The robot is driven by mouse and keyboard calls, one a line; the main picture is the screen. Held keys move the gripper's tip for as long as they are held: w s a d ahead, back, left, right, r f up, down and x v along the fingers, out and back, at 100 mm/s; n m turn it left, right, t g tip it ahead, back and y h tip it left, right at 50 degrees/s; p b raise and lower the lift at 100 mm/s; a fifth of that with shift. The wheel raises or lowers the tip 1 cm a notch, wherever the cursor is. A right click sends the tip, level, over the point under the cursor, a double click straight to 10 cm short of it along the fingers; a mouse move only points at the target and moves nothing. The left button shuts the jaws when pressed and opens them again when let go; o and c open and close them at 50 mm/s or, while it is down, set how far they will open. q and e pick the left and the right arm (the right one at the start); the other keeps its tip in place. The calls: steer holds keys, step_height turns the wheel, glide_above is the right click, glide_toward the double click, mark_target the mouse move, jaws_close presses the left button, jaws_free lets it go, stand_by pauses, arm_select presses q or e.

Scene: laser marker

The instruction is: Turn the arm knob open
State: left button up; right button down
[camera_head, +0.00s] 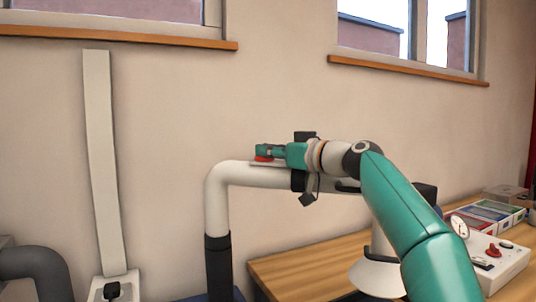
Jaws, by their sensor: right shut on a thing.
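A white extraction arm (212,196) rises from a black sleeve, bends and runs to the right along the wall. A small red knob (263,158) shows at the top of its bend. My right gripper (265,151) comes in from the right on the teal arm and is shut on the red knob. The fingers cover part of the knob, so its turned position is hard to tell. My right wrist and forearm hide part of the white pipe. My left gripper is not in view.
A wooden table (285,268) stands at the lower right. On it are a white hood (375,278), a control box (508,262) with a gauge and red knob, and coloured boxes (488,212). A white wall duct (100,160) and a dark grey pipe (40,265) are at left.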

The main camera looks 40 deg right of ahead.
steer(key=shift+a, duration=0.1)
steer(key=c, duration=1.2)
jaws_free()
steer(key=shift+h, duration=0.3)
